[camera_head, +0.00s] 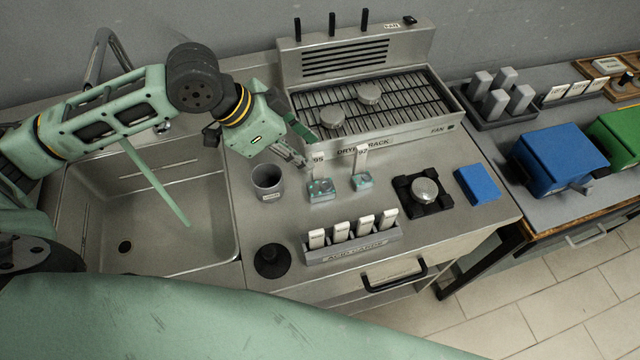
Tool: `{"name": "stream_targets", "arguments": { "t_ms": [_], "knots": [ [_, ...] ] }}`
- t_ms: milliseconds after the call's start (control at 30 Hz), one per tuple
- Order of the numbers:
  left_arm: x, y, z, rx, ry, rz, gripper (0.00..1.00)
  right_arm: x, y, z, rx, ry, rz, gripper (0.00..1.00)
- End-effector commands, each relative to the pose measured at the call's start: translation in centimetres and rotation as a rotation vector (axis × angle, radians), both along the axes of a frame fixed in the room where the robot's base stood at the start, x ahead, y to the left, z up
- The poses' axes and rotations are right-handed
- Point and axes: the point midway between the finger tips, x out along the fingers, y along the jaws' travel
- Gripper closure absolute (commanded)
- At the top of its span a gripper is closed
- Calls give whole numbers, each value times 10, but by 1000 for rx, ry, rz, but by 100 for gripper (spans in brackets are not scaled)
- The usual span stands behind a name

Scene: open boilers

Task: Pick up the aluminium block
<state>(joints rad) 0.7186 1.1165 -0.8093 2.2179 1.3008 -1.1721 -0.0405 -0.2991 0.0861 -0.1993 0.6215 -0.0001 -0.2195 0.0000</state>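No block in view is marked as aluminium, so I cannot tell for sure which one it is. Several plain grey metal-looking blocks (495,104) stand in a dark tray at the upper right. Two small teal speckled blocks, the left one (321,188) and the right one (362,181), sit mid-counter with upright white tags marked 95 and 97. My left gripper (308,152) is open, its fingers apart, above and just behind the left teal block. Nothing shows between the fingers. My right gripper is not in view.
A grey cup (267,181) stands left of the teal blocks. A labelled rack (352,245) with white-tagged pieces is in front. The drying rack (375,105) is behind. A black fixture (423,194) and blue pad (478,184) lie right. The sink (150,215) is left.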

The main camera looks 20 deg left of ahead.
Motion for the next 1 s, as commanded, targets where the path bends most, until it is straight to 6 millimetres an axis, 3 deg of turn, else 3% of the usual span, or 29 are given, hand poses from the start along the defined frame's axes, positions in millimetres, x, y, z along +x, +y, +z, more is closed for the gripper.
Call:
{"name": "stream_targets", "arguments": {
  "t_ms": [400,700,1000],
  "knots": [
    [18,-29,-42,0,2,0,69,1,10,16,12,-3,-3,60],
    [20,-31,-48,2,-1,0,69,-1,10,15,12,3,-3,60],
    [20,-31,-48,2,-1,0,94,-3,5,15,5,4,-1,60]
  ]
}}
